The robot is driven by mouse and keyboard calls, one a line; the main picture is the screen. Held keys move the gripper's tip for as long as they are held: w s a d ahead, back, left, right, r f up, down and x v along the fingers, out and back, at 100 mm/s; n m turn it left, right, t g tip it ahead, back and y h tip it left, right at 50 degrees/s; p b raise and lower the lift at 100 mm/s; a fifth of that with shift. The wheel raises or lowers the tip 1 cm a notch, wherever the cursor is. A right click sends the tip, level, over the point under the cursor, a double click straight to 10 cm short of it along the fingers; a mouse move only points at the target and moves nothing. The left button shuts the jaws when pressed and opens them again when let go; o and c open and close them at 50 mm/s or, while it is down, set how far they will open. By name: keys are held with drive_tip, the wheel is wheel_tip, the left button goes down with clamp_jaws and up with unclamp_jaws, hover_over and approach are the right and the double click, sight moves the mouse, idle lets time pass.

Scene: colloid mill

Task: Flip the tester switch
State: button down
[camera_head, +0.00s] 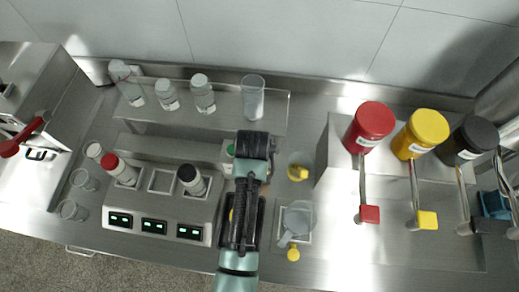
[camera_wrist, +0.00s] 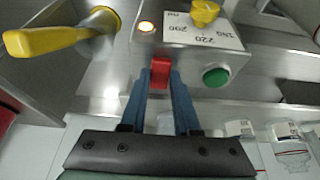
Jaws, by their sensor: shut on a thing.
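A grey metal control box (camera_wrist: 190,45) fills the upper middle of the wrist view. It carries a red rocker switch (camera_wrist: 160,70), a green round button (camera_wrist: 215,77), a yellow knob (camera_wrist: 205,12) and a small glowing lamp (camera_wrist: 146,27). My gripper (camera_wrist: 162,88) has its two blue fingers at the red switch, one on either side, and is shut on it. In the head view my arm covers most of the box; only a corner with the green button (camera_head: 231,150) shows left of my wrist. My fingertips are hidden there.
A yellow handle (camera_wrist: 45,40) sticks out close left of my fingers in the wrist view. In the head view, a unit with several lit displays (camera_head: 154,226) stands left of my arm. A clear beaker (camera_head: 298,218) stands to the right. Glass bottles (camera_head: 203,96) line the rear shelf.

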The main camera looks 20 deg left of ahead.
drive_tip(key=shift+r, duration=0.1)
drive_tip(key=shift+w+r+g+p, duration=0.2)
drive_tip(key=shift+g+p, duration=0.3)
drive_tip(key=shift+p, duration=0.1)
drive_tip(key=shift+w+a+f+g+h, duration=0.1)
drive_tip(key=shift+g+h, duration=0.15)
drive_tip(key=shift+g, duration=0.35)
drive_tip(key=shift+w+a+f+g+h, duration=0.1)
drive_tip(key=shift+g+h, duration=0.15)
drive_tip(key=shift+g, duration=0.35)
drive_tip(key=c, duration=0.6)
unclamp_jaws()
drive_tip(key=shift+c, duration=0.2)
drive_tip(key=shift+r, duration=0.1)
